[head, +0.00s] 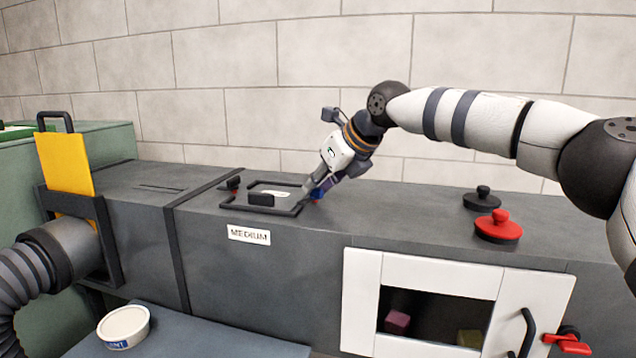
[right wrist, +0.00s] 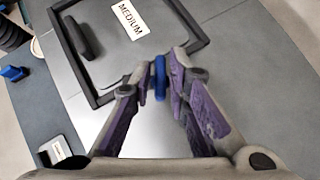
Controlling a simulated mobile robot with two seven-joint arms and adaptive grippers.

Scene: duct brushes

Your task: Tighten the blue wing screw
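In the head view my right gripper (head: 316,187) reaches down from the right to the frame's right end and hides most of the screw. My left gripper is not in view.
The black-framed hatch (head: 262,200) has a handle and sits above a MEDIUM label (head: 249,235). Red (head: 498,226) and black (head: 482,198) knobbed lids rest to the right. A white-framed opening (head: 362,300) is below. A white bowl (head: 124,326) stands at the front left.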

